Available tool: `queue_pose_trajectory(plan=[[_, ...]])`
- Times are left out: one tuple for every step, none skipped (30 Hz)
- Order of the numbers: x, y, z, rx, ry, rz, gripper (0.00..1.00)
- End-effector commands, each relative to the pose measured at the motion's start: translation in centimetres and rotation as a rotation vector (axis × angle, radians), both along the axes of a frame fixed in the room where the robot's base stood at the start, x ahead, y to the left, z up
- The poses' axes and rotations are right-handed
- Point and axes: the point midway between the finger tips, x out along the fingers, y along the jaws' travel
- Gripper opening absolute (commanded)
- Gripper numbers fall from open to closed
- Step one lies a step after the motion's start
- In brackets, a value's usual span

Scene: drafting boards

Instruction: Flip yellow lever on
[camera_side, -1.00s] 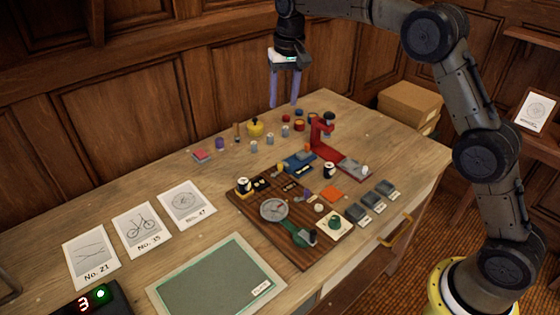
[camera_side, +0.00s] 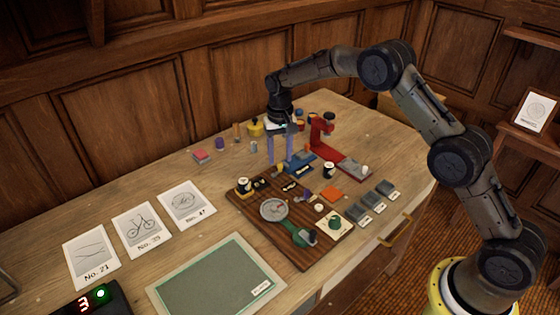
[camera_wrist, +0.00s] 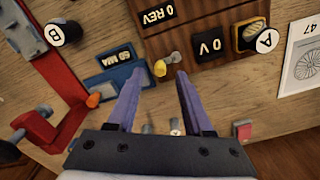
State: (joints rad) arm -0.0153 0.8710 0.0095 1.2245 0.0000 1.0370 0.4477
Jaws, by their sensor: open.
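The yellow lever (camera_wrist: 160,68) shows in the wrist view as a small yellow knob by a short grey stem, at the edge of the dark wooden board (camera_wrist: 215,76). In the side view a small yellow spot (camera_side: 278,169) shows at the board's back edge, left of the blue device. My gripper (camera_wrist: 158,76) is open and empty, pointing down. In the wrist view the knob appears between its two purple fingertips; contact cannot be told. The gripper (camera_side: 280,161) also shows in the side view, just above the board's back edge.
Knob A (camera_side: 243,185) and knob B (camera_side: 328,170) flank the area. A dial (camera_side: 274,209) lies in front. The left table holds cards.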

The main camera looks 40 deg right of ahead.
Motion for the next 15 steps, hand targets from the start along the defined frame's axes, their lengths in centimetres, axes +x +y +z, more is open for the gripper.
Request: queue_pose_trajectory(plan=[[0.0, 0.0, -0.8, 0.000, 0.002, 0.000, 0.51], [0.0, 0.0, -1.1, 0.000, 0.002, 0.000, 0.51], [0.0, 0.0, -1.5, 0.000, 0.001, 0.000, 0.51], [0.0, 0.0, -1.8, 0.000, 0.001, 0.000, 0.51], [0.0, 0.0, -2.0, 0.000, 0.000, 0.000, 0.51], [0.0, 0.0, -2.2, 0.000, 0.001, 0.000, 0.51], [0.0, 0.0, -2.4, 0.000, 0.001, 0.000, 0.51], [0.0, 0.0, -2.5, 0.000, 0.001, 0.000, 0.51], [0.0, 0.0, -2.6, 0.000, 0.001, 0.000, 0.51], [0.0, 0.0, -2.6, 0.000, 0.001, 0.000, 0.51], [0.0, 0.0, -2.6, 0.000, 0.000, 0.000, 0.51], [0.0, 0.0, -2.6, 0.000, 0.000, 0.000, 0.51], [0.0, 0.0, -2.6, 0.000, 0.000, 0.000, 0.51], [0.0, 0.0, -2.6, 0.000, 0.000, 0.000, 0.51], [0.0, 0.0, -2.6, 0.000, 0.000, 0.000, 0.51]])
